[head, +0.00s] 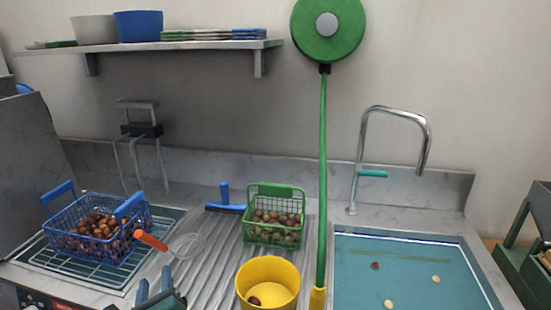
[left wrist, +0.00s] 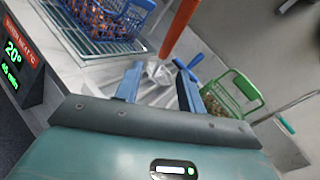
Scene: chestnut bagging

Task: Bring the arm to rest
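My left gripper (head: 156,284) is low in the head view, at the counter's front edge. Its two blue fingers stand apart with nothing between them. In the left wrist view the fingers (left wrist: 160,70) are also spread and empty. The skimmer (head: 150,240), with an orange handle and wire mesh head, lies just beyond the gripper beside the blue basket; its handle (left wrist: 178,30) shows past the fingers in the wrist view, apart from them. The blue basket (head: 70,248) holds brown chestnuts on a rack. My right gripper is not in view.
A green basket (head: 271,237) of nuts and a yellow bucket (head: 268,287) stand on the ridged drainboard. A blue squeegee (head: 225,200) lies behind. A green hose (head: 323,180) hangs down. The sink (head: 400,270) with its faucet (head: 362,160) is at right. A heater display (left wrist: 18,65) shows at left.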

